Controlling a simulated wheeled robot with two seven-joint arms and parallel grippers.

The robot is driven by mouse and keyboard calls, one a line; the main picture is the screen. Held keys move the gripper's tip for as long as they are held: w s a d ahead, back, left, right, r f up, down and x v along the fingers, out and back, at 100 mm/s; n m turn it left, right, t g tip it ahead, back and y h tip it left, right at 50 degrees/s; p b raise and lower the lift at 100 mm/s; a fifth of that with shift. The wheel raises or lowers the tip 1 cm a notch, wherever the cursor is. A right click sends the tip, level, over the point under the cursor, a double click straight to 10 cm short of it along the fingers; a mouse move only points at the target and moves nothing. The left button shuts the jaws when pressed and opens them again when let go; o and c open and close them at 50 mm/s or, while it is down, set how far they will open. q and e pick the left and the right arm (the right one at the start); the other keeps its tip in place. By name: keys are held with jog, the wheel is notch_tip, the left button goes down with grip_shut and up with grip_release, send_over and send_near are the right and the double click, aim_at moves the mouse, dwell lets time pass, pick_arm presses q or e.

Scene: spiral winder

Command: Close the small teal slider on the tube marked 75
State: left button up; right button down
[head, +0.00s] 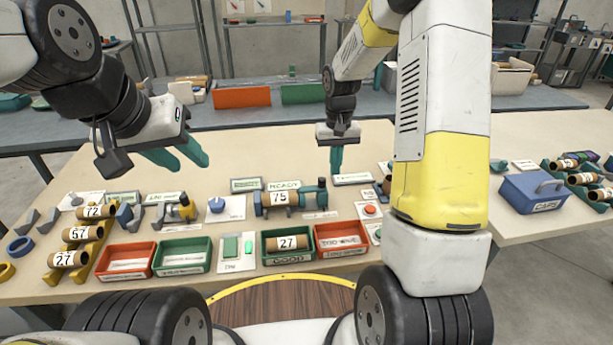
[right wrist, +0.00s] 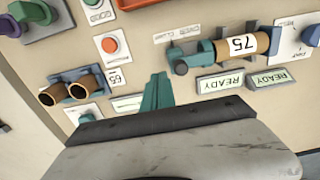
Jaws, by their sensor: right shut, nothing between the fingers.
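My left gripper (head: 178,155) is open and empty, away to the left.
READY signs (right wrist: 220,81) stand behind the tube. A red button (head: 370,209) is to its right. In front are a green bin (head: 289,259) with a tube marked 27 and a red bin (head: 340,248). Several tubes lie on a yellow rack (head: 88,254) at left.

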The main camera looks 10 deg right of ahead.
aim_at(325, 178)
jog(key=shift+f, duration=0.1)
jog(key=shift+f, duration=2.25)
jog(key=shift+a, duration=1.45)
dwell(0.4)
jog(key=shift+d, duration=0.1)
jog(key=shift+d+r, duration=0.1)
jog(key=shift+d, duration=0.45)
notch_tip(325, 178, up, 7)
dwell(0.7)
